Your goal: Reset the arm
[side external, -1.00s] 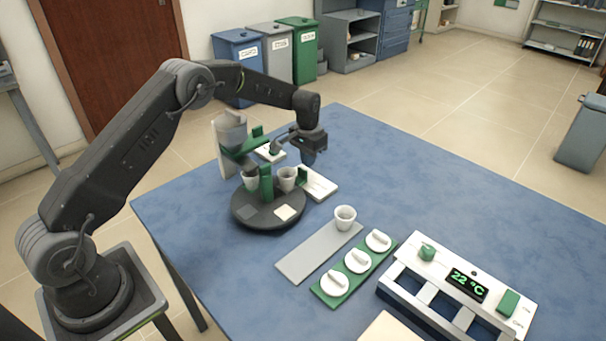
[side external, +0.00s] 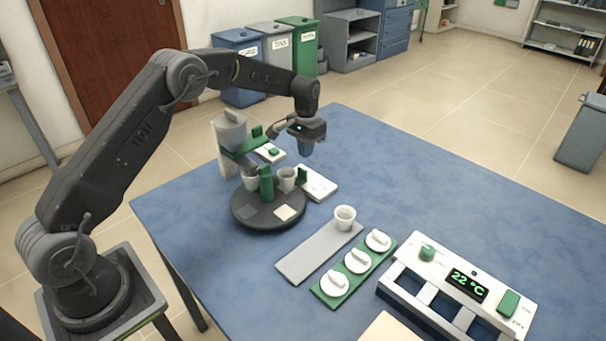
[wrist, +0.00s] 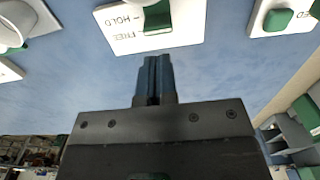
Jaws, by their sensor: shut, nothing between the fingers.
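My gripper (side external: 305,147) is in the air over the back part of the blue table, above and behind the white switch plate (side external: 317,184) with its green lever. In the wrist view my gripper's fingers (wrist: 154,62) are closed together with nothing between them. The plate (wrist: 150,25) lies past the fingertips there, printed "FREE" and "HOLD". The fingertips look apart from it.
A dark round turntable (side external: 268,216) holds white cups beside a hopper stand (side external: 231,130). A small white plate with a green button (side external: 272,152) sits behind. A cup (side external: 345,218), a green lid rack (side external: 335,287) and the furnace unit (side external: 416,252) reading 22 °C stand nearer.

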